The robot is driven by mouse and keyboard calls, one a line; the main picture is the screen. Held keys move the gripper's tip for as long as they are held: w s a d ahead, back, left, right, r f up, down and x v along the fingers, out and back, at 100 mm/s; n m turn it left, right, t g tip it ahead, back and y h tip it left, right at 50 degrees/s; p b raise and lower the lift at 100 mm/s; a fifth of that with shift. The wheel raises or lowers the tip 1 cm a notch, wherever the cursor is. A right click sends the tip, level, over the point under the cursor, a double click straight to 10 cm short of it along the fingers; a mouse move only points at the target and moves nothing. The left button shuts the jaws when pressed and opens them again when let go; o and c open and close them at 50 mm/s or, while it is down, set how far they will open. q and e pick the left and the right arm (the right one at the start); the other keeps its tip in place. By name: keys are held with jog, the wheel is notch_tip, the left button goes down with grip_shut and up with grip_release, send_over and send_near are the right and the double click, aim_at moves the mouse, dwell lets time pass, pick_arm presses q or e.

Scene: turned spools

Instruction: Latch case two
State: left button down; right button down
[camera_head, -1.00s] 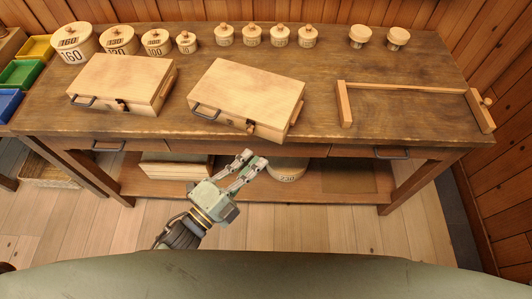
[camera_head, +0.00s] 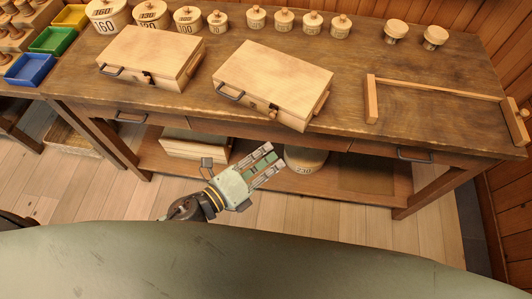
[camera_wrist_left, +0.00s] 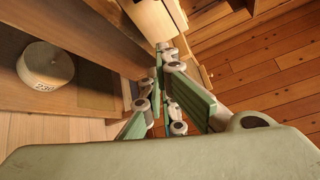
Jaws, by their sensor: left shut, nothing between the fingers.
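Two closed, pale wooden cases lie on the workbench, the left case (camera_head: 150,52) and the right case (camera_head: 275,78). Each has a dark front handle and a front latch. The left latch (camera_head: 148,78) looks dark; the right latch (camera_head: 273,110) has a wooden knob. Whether either latch is fastened is too small to tell. I cannot tell which is case two. My left gripper (camera_head: 274,160) is shut and empty, in front of the bench below the right case, touching neither. Its fingers also show in the left wrist view (camera_wrist_left: 164,55). My right gripper is not in view.
Several lidded round wooden boxes (camera_head: 187,20) stand along the back of the workbench (camera_head: 345,90). A wooden frame (camera_head: 435,90) lies at the right. A round box marked 230 (camera_head: 305,160) sits on the lower shelf. Coloured bins (camera_head: 52,40) stand at the far left.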

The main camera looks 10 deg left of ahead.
aim_at(272, 114)
pick_arm(q)
jog(key=w+d+p, duration=0.1)
jog(key=w+p, duration=0.2)
jog(key=w, duration=0.4)
jog(key=shift+r, duration=0.35)
jog(key=shift+d, duration=0.15)
jog(key=shift+w+a+r+n+b, duration=0.2)
jog(key=shift+a+r+n+b, duration=0.1)
jog(key=shift+a+r+n, duration=0.3)
jog(key=shift+d+f, duration=0.15)
